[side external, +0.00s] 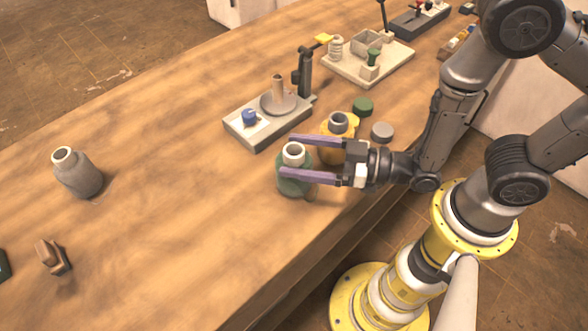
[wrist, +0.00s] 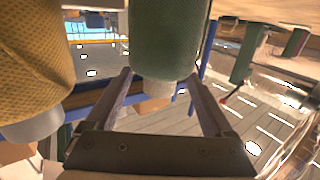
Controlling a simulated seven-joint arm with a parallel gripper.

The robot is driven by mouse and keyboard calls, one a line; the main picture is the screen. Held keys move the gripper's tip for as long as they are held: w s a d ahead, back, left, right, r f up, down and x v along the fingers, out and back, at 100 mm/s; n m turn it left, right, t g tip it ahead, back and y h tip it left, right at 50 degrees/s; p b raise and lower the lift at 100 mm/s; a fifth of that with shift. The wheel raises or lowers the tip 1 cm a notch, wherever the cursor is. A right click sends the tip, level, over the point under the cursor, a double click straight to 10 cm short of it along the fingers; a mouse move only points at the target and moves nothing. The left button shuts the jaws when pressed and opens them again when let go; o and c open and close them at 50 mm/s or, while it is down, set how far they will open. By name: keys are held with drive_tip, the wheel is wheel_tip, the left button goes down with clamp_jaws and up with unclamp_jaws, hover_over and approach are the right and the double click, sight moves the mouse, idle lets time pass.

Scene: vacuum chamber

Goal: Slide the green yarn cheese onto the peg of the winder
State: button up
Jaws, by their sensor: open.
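The green yarn cheese (side external: 292,184) stands upright on the bench, its pale tube showing at the top. My gripper (side external: 286,158) is open, with one finger on each side of the cheese near its upper part. In the wrist view the green cheese (wrist: 168,38) sits between and beyond the open fingertips (wrist: 158,80); I cannot tell whether they touch it. The winder (side external: 253,128) stands behind it, a grey base with a bare upright peg (side external: 278,88) on a round disc, a blue knob and a dark post with a yellow tip.
A yellow yarn cheese (side external: 351,122) stands close behind my gripper and shows in the wrist view (wrist: 32,65). A green disc (side external: 362,106) and grey disc (side external: 382,132) lie nearby. A grey cheese (side external: 78,177) stands at left. The bench between it and the winder is clear.

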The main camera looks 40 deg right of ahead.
sight(278, 157)
drive_tip(key=x, duration=0.4)
drive_tip(key=shift+w+a, duration=0.1)
drive_tip(key=shift+w, duration=0.05)
drive_tip(key=shift+c, duration=0.3)
clamp_jaws()
